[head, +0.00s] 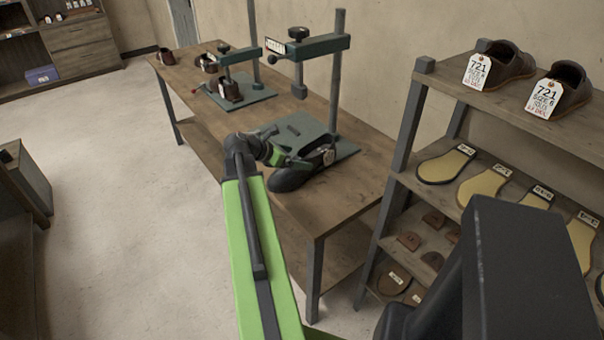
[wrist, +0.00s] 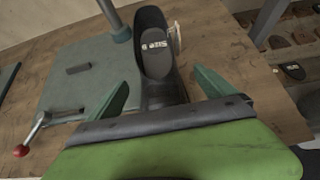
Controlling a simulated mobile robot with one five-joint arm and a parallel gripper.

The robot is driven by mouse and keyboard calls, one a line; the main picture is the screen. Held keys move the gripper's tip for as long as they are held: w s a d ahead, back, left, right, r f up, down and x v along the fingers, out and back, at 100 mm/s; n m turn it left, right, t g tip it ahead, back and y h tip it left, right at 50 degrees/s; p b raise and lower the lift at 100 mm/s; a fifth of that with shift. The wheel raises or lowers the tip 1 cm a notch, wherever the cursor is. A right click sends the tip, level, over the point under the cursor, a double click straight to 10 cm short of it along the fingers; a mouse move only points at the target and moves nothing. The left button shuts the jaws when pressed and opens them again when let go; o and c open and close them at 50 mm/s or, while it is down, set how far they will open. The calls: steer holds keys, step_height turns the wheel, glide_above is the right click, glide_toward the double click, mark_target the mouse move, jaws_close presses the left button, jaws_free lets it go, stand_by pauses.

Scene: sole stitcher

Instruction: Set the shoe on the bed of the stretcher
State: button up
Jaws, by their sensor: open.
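A dark shoe (head: 293,178) with a white tag is at the front edge of the near stretcher's teal bed (head: 346,150), its toe over the wooden bench. In the wrist view the shoe (wrist: 151,22) overlaps the right side of the bed (wrist: 62,92). I cannot tell whether it rests on the bed. The near stretcher (head: 318,45) has an upright post and an overhead arm. My gripper (head: 287,160) is open over the shoe. In the wrist view my gripper (wrist: 160,90) has one finger on each side of the shoe's lower part, which is partly hidden.
A second stretcher (head: 240,54) stands farther back with a brown shoe (head: 231,91) on it. More brown shoes are at the bench's far end. A shelf rack (head: 407,120) at right holds tagged shoes, soles and heel pieces. The floor (head: 110,200) at left is clear.

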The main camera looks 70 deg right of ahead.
mark_target(308, 160)
steer(key=shift+x, duration=1.1)
steer(key=b+x, duration=0.3)
steer(key=x, duration=0.2)
steer(key=shift+w+f+b, duration=0.1)
steer(key=shift+f+b, duration=0.15)
steer(key=shift+b, duration=0.15)
steer(key=shift+r, duration=0.15)
jaws_close()
steer(key=shift+r, duration=0.15)
